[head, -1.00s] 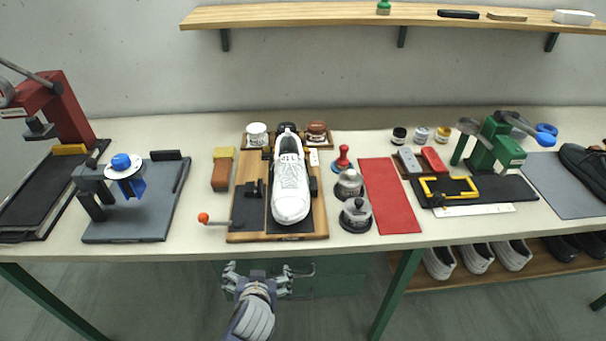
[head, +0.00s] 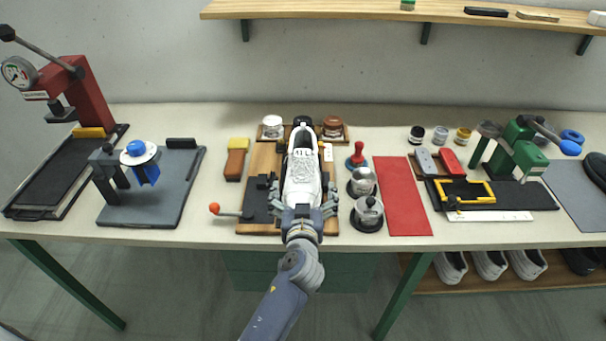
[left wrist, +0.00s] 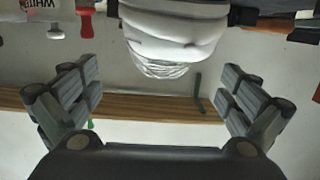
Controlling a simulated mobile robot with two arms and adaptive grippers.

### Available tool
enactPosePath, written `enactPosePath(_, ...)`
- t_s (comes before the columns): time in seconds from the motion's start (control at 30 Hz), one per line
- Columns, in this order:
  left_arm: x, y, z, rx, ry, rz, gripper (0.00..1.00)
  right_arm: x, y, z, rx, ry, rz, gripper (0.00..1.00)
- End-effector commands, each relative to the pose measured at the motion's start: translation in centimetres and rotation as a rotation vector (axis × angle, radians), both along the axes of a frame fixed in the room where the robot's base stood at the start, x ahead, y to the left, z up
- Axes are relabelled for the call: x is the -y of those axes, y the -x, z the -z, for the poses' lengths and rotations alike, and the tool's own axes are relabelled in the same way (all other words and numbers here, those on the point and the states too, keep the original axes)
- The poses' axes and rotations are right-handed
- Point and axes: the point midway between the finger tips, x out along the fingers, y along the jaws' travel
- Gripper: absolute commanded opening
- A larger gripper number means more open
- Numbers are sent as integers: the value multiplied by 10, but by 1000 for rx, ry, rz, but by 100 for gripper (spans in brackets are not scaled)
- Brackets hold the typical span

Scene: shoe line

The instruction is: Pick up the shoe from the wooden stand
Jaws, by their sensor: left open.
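A white lace-up shoe (head: 302,172) sits on the wooden stand (head: 262,160), toe toward me, heel toward the wall. My left gripper (head: 303,208) is open at the toe end of the shoe in the head view, covering part of the toe. In the left wrist view the rounded white toe (left wrist: 172,38) shows at the top centre, beyond and between the two spread fingers of my left gripper (left wrist: 160,95). Nothing is held in it. I cannot tell whether the fingers touch the shoe. My right gripper is not in view.
Left of the stand are a brush (head: 235,160) and a lever with an orange knob (head: 214,208). Close on the right are metal pots (head: 368,213) and a red stamp (head: 357,155). A red mat (head: 403,195) lies flat farther right. A shelf (head: 330,10) runs above.

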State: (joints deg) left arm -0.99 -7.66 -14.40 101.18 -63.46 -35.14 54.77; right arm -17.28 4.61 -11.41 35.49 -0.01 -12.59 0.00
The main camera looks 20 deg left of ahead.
Motion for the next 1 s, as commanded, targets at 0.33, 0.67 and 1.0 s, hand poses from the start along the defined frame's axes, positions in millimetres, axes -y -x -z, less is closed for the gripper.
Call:
enactPosePath(0.33, -10, -32, 4, -1, -1, -1, 100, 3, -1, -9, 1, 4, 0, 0)
enactPosePath(0.67, -24, -62, 3, -3, -5, -2, 100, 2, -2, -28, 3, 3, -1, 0)
enactPosePath(1.0, -28, -81, 10, -2, -1, -1, 100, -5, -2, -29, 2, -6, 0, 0)
